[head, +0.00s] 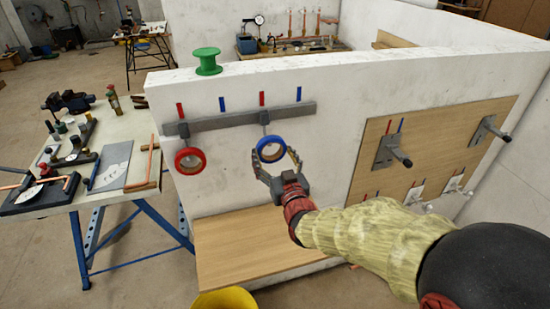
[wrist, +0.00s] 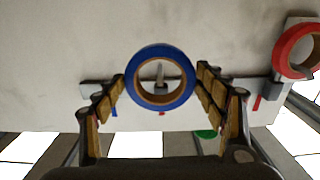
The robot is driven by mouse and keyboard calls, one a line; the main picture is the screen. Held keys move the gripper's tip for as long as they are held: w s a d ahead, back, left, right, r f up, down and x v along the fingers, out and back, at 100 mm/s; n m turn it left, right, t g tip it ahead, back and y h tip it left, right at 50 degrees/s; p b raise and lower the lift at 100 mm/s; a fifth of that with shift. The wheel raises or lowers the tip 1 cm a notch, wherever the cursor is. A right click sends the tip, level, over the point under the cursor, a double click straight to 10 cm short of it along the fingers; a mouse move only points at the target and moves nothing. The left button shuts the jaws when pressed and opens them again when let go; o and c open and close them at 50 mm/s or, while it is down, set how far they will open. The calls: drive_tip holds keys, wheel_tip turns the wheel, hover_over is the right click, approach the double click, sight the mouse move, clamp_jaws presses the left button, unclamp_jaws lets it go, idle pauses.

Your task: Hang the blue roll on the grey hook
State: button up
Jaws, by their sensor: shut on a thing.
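The blue roll (head: 270,139) is a ring held upright between the fingers of my gripper (head: 279,162), in front of the white wall. In the wrist view the blue roll (wrist: 161,49) sits between the two fingertips. A grey hook (head: 265,127) comes down from the grey rail just behind the top of the roll. In the wrist view the hook (wrist: 160,74) shows inside the roll's hole. I cannot tell whether its tip passes through the hole or stays behind it. Blue and red marks are on the wall above the rail.
A red roll (head: 179,162) hangs at the rail's left end. A green spool (head: 207,61) stands on the wall top. A wooden shelf (head: 240,255) lies below. A wooden board (head: 440,150) with dark pegs is at the right. A workbench (head: 115,130) with tools stands at the left.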

drive_tip(key=shift+p+x, duration=0.5)
drive_tip(key=shift+x, duration=0.9)
drive_tip(key=shift+w+a+f+b, duration=0.1)
drive_tip(key=shift+w+f+b, duration=0.3)
drive_tip(key=shift+b, duration=0.3)
drive_tip(key=shift+w+a+f+b, duration=0.1)
drive_tip(key=shift+w+f+b, duration=0.1)
drive_tip(key=shift+f+b, duration=0.4)
drive_tip(key=shift+w, duration=0.1)
drive_tip(key=o, duration=1.2)
drive_tip(key=shift+c, duration=0.2)
drive_tip(key=shift+o, duration=0.4)
